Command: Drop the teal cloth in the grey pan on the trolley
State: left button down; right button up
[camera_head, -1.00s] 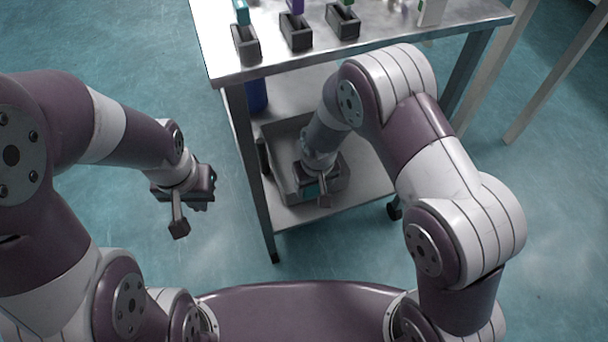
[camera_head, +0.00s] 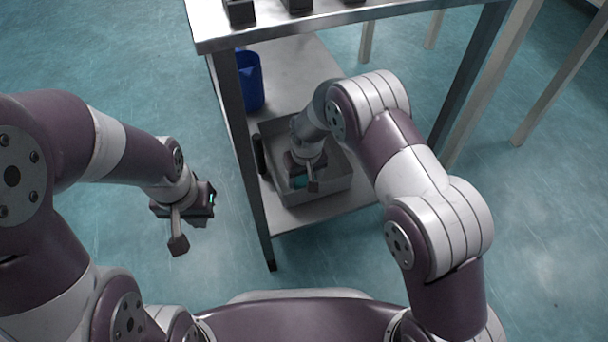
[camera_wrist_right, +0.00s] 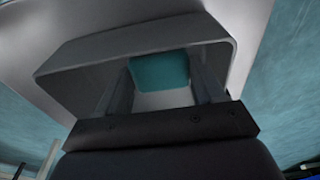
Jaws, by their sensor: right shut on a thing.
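The grey pan (camera_head: 318,198) is an open rectangular tray on the lower shelf of the trolley, and it fills the upper part of the right wrist view (camera_wrist_right: 90,95). My right gripper (camera_head: 305,175) reaches down over the inside of the pan. In the right wrist view its two fingers (camera_wrist_right: 163,85) are closed on the teal cloth (camera_wrist_right: 160,68), which shows between their tips against the pan. I cannot tell whether the cloth touches the pan floor.
A blue jug (camera_head: 249,84) stands behind the pan on the lower shelf (camera_head: 300,70). A dark upright thing (camera_head: 259,154) is at the pan's left side. The trolley's metal top (camera_head: 330,14) overhangs at the back, with dark holders on it. Floor at left is clear.

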aim_at(305, 181)
jog(key=shift+f, duration=0.5)
jog(key=o, duration=1.1)
jog(key=shift+r, duration=0.1)
jog(key=r+p, duration=0.1)
jog(key=r, duration=0.2)
jog(key=r+p, duration=0.2)
jog(key=s+r+p, duration=0.1)
jog(key=r+p, duration=0.1)
jog(key=r, duration=0.1)
jog(key=shift+d+r, duration=0.15)
jog(key=shift+r, duration=0.15)
